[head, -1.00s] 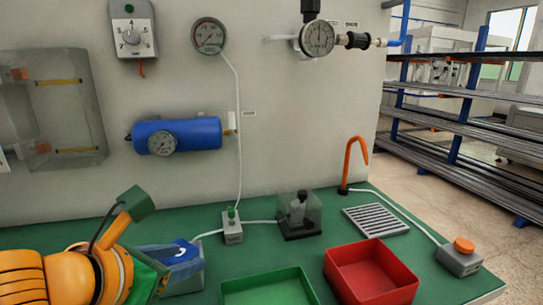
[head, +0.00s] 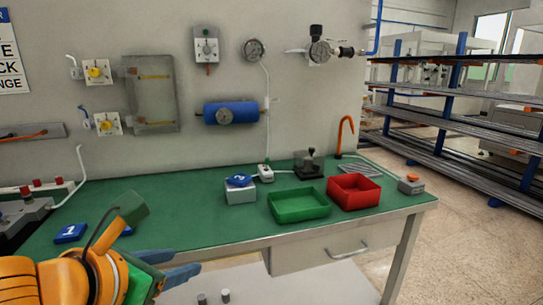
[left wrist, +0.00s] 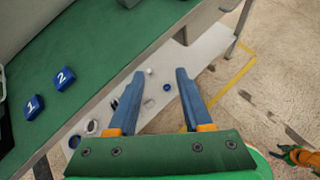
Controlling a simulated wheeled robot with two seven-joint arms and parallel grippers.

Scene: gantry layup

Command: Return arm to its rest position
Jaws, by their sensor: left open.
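My left arm comes in orange at the lower left of the head view. Its left gripper (head: 180,265) has two blue fingers, spread apart, near the front edge of the green-topped bench (head: 150,200). In the left wrist view the left gripper (left wrist: 160,75) is open with nothing between the fingers, beyond the bench edge and over a pale lower shelf (left wrist: 213,48). A small orange and green part (left wrist: 303,156) at the right edge of that view looks like my right arm; its jaws cannot be made out. The head view does not show my right gripper.
Blue block 1 (head: 70,233) lies on the bench near my left arm; blue block 2 (left wrist: 64,78) lies beside it in the wrist view. A green tray (head: 300,205), a red tray (head: 355,191) and a grey block (head: 240,194) stand farther right. Small items lie on the lower shelf.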

